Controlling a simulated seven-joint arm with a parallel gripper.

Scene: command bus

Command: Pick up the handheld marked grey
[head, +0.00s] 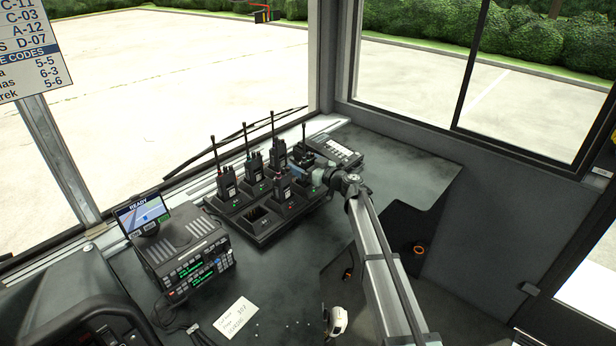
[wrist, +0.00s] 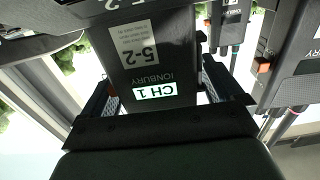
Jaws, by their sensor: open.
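Several black handhelds with upright antennas stand in a black charger (head: 262,238) on the dash. One handheld (wrist: 150,62), labelled "5-2", "IONBURY" and a lit "CH 1", fills the middle of the wrist view, upside down. My gripper (wrist: 160,88) is open, with one finger on each side of this handheld; whether they touch it I cannot tell. In the head view my gripper (head: 303,157) is at the charger's back right, where an antenna rises, and it hides most of that handheld. I cannot make out a grey mark on any handheld.
Other handhelds (head: 227,181) stand close to the left and front, and one neighbour (wrist: 229,22) shows in the wrist view. One front charger slot is empty. A radio console with a screen (head: 143,214) stands left. A keypad device (head: 337,151) lies behind right.

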